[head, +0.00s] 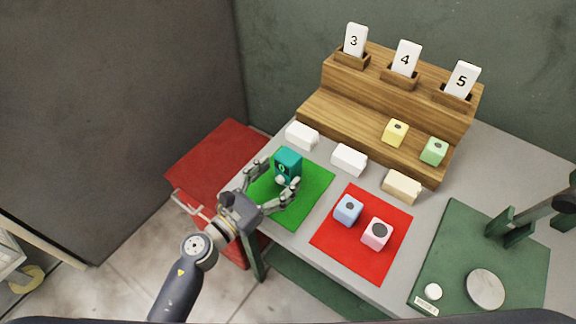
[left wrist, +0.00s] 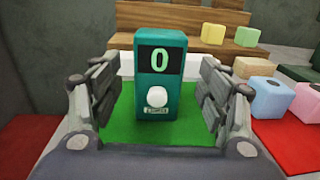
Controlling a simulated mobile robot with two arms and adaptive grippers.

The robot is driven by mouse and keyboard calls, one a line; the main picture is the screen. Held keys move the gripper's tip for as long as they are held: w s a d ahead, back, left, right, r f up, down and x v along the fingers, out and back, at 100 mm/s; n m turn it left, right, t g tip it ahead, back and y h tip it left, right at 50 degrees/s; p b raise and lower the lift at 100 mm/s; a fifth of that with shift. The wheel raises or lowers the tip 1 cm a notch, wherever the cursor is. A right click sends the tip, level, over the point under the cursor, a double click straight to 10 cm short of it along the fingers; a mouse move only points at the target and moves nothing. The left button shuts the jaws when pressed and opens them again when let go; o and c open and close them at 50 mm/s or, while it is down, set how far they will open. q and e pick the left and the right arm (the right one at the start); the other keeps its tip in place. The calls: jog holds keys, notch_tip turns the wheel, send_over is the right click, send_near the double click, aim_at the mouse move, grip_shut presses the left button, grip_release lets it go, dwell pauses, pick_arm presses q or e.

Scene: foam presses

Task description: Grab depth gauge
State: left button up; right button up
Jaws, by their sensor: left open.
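The depth gauge (head: 288,167) is a teal upright block standing on the green mat (head: 301,206). In the left wrist view the gauge (left wrist: 161,75) faces me, with a dark display reading 0 and a white round knob below it. My left gripper (head: 271,181) is open, with its fingers on either side of the gauge. In the left wrist view the open fingers (left wrist: 160,105) stand apart from it, with green mat visible between. My right gripper is not clearly in view.
A red mat (head: 335,251) holds blue (head: 347,210) and pink (head: 377,233) cubes. White blocks (head: 349,160) and a cream block (head: 402,186) lie behind. A wooden stepped stand (head: 331,118) carries number cards and two cubes. A green press (head: 454,241) stands right.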

aim_at(282, 171)
pick_arm(q)
jog(key=p+x, duration=0.1)
jog(key=x, duration=0.2)
jog(key=shift+w+d+r, duration=0.15)
jog(key=shift+w+r, duration=0.05)
jog(key=shift+w, duration=0.1)
jog(key=shift+w+d+f, duration=0.1)
jog(key=shift+w+d, duration=0.15)
jog(key=shift+w, duration=0.05)
jog(key=c, duration=1.3)
